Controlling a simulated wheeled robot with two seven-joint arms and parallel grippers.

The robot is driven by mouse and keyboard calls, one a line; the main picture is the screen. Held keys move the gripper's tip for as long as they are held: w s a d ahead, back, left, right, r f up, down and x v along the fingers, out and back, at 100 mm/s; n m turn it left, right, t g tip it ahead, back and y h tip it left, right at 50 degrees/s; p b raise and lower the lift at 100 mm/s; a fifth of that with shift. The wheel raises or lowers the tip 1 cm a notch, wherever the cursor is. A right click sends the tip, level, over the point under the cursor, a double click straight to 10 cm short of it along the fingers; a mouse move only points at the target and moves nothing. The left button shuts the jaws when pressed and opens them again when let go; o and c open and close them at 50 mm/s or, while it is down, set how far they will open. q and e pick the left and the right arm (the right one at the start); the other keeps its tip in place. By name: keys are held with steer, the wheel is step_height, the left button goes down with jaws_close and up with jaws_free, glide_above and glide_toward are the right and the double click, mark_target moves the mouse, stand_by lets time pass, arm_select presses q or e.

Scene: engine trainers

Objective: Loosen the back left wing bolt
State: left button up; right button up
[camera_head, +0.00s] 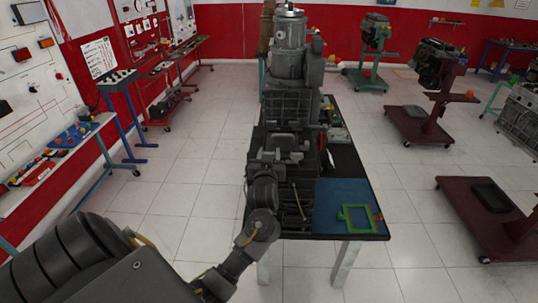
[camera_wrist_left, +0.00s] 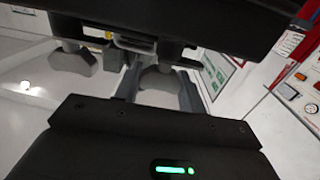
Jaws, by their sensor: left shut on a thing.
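In the left wrist view a pale grey wing bolt (camera_wrist_left: 158,80) sits between the two fingers of my left gripper (camera_wrist_left: 157,88), which are closed around it. A second grey wing bolt (camera_wrist_left: 70,61) stands apart to the left, outside the fingers. In the head view my left gripper (camera_head: 281,157) reaches to the near end of a dark grey machine (camera_head: 288,95) on the table. The wing bolts are too small and too covered by the gripper to make out in that view. My right gripper is not in view.
The dark table (camera_head: 347,165) carries a blue mat (camera_head: 330,222) with a green frame (camera_head: 357,218) at its near right. Engine stands (camera_head: 437,128) are at the right. Wall panels and benches (camera_head: 62,140) line the left. White floor lies open between.

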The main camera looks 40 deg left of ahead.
arm_select(q)
steer(key=shift+n+g+y, duration=0.3)
steer(key=o, duration=1)
steer(key=b+v, duration=0.3)
steer(key=v, duration=0.7)
steer(key=shift+s+d, duration=0.3)
